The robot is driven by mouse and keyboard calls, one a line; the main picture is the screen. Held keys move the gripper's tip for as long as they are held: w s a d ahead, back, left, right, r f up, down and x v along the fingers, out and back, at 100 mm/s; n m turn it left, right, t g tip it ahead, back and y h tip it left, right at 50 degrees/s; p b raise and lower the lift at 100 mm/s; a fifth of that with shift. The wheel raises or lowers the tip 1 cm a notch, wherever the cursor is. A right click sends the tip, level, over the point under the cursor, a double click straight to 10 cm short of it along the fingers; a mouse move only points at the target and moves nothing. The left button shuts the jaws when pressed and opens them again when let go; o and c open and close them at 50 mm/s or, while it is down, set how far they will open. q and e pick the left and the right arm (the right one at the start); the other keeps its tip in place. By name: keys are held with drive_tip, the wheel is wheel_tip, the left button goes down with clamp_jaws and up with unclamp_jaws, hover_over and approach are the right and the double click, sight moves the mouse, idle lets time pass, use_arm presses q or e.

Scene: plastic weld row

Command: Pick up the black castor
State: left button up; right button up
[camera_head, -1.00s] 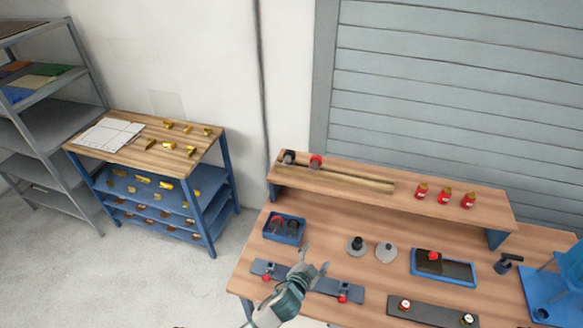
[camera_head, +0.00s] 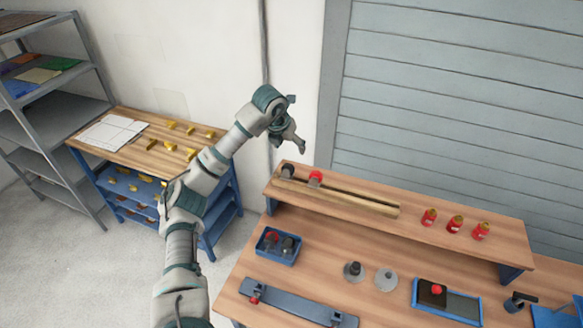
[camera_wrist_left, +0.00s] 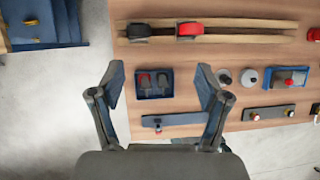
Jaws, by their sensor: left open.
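A black castor (camera_head: 288,171) sits at the left end of the wooden rails on the raised shelf, beside a red castor (camera_head: 315,178). In the left wrist view the black castor (camera_wrist_left: 138,31) is near the top, left of the red one (camera_wrist_left: 189,30). My left gripper (camera_head: 296,123) is raised above the shelf's left end, apart from the castor. In the left wrist view its fingers (camera_wrist_left: 160,78) are spread and empty. My right gripper is out of view.
A blue bin (camera_head: 262,255) with a red-and-dark piece and a dark piece stands on the bench (camera_head: 330,240) below. Several red bottles (camera_head: 455,225) stand on the shelf's right part. Wooden rails (camera_head: 355,201) run along the shelf. A side table with yellow parts is at left.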

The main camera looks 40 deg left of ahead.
use_arm(q)
drive_tip(key=a, duration=0.2)
approach(287, 165)
drive_tip(key=shift+n+g+y, duration=0.3)
drive_tip(key=shift+n+y, duration=0.1)
drive_tip(key=w+f, duration=0.1)
drive_tip(key=f, duration=0.1)
drive_tip(key=w+d+f, duration=0.1)
drive_tip(key=f, duration=0.1)
drive_tip(key=shift+w+f+p, duration=0.1)
drive_tip(key=shift+w+p, duration=0.2)
drive_tip(key=x, duration=0.2)
drive_tip(key=a+x, duration=0.1)
drive_tip(key=x, duration=0.2)
drive_tip(key=shift+s+p, duration=0.1)
drive_tip(key=shift+p, duration=0.25)
drive_tip(key=shift+w+f, duration=0.25)
drive_tip(key=shift+f, duration=0.25)
drive_tip(key=shift+d, duration=0.15)
drive_tip(key=shift+s+a, duration=0.1)
drive_tip(key=shift+a, duration=0.1)
drive_tip(key=c, duration=1.3)
drive_tip(key=shift+c, duration=0.2)
